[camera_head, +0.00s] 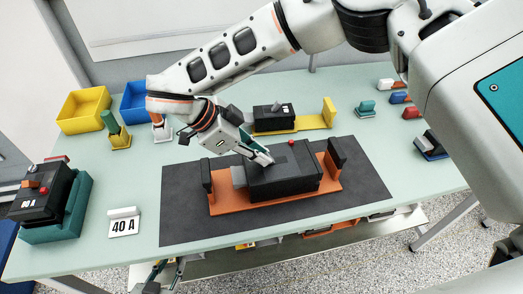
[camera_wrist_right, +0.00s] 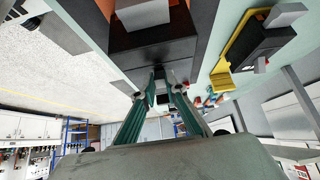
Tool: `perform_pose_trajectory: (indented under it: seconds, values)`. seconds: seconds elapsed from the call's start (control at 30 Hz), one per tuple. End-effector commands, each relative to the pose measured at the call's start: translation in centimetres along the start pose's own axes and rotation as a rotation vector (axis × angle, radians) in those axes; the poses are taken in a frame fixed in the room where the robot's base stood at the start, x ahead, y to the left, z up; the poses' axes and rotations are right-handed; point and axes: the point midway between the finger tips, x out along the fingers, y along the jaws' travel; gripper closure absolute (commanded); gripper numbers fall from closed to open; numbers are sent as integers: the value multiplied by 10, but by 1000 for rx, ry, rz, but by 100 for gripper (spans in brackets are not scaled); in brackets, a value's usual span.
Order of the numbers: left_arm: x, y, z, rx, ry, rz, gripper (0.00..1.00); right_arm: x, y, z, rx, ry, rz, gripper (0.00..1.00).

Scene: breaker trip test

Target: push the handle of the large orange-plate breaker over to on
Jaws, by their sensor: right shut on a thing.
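The large breaker (camera_head: 285,183) is a black box on an orange plate (camera_head: 325,197), lying on a dark mat. A red button (camera_head: 292,170) shows on its top, and a grey block (camera_head: 239,177) sits at its left end. My right gripper (camera_head: 266,158) reaches down to the top of the breaker, left of the red button. Its fingers are shut on the breaker's handle, which they mostly hide. In the right wrist view the green fingers (camera_wrist_right: 164,78) close together at the black body (camera_wrist_right: 150,45). My left gripper (camera_head: 166,272) is low at the table's front edge, empty, its fingers apart.
Upright black posts (camera_head: 337,152) stand at both ends of the orange plate. A yellow-plate breaker (camera_head: 273,118) stands behind. A 20 A breaker (camera_head: 42,200) on a teal base and a 40 A sign (camera_head: 123,222) are at left. Yellow (camera_head: 83,108) and blue (camera_head: 133,100) bins are at back left.

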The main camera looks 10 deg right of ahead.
Motion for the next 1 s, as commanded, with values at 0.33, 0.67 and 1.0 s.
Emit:
perform_pose_trajectory:
  seconds: [0.33, 0.67, 1.0]
  values:
    - [0, 0, 1, 0, -1, 0, 72, 0, 0, 1, -3, 3, -2, 100]
    - [0, 0, 0, -1, -1, 0, 72, 0, 0, 1, -2, 3, -1, 71]
    - [0, 0, 0, 1, 1, 0, 72, 1, 0, 0, -1, -5, 1, 71]
